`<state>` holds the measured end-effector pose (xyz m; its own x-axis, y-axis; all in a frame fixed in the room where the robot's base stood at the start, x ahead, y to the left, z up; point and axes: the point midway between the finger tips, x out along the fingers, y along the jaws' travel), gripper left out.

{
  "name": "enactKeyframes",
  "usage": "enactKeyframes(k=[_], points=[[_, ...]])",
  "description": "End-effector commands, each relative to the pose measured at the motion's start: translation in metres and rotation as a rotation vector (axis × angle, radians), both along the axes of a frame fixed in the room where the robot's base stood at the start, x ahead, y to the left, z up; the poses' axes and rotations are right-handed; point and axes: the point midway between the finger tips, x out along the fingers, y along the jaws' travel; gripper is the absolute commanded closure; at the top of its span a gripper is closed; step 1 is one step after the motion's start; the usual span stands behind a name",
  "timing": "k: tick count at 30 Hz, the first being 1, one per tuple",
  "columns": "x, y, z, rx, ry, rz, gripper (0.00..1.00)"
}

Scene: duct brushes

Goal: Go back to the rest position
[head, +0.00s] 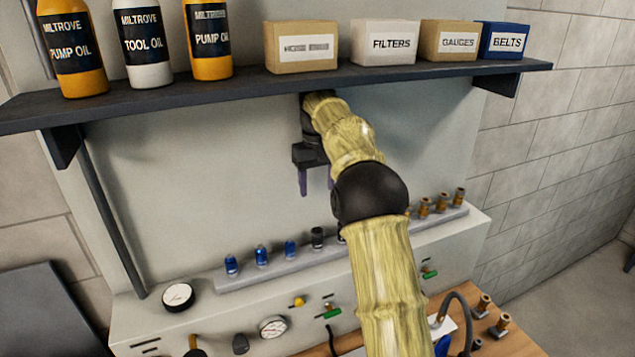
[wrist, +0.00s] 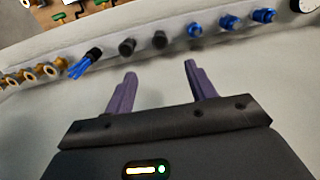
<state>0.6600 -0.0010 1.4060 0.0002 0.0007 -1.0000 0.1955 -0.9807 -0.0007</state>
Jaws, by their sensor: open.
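My gripper (head: 316,182) hangs in front of the grey back panel, below the dark shelf and above the rail of fittings. In the wrist view its two purple fingers (wrist: 160,85) are spread apart with nothing between them. My arm, in a yellowish cover, reaches up from the lower right and hides part of the rail and the panel.
A rail (head: 275,268) holds blue, dark and brass fittings. In the wrist view, a blue-bristled piece (wrist: 84,65) sits among them. The shelf (head: 290,86) above carries bottles and boxes. A bench (head: 510,315) with brass fittings lies lower right. The panel left of my gripper is clear.

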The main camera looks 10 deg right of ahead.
Motion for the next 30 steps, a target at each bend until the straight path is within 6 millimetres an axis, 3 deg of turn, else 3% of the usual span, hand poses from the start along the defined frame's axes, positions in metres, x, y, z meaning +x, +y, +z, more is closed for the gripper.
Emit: enactKeyframes(k=[17,23,30], points=[[-0.004,0.001,-0.003,-0.001,-0.004,-0.004,0.44],[-0.021,0.002,-0.026,-0.003,-0.029,-0.020,0.44],[-0.057,0.004,-0.063,-0.003,-0.071,-0.050,0.44]])
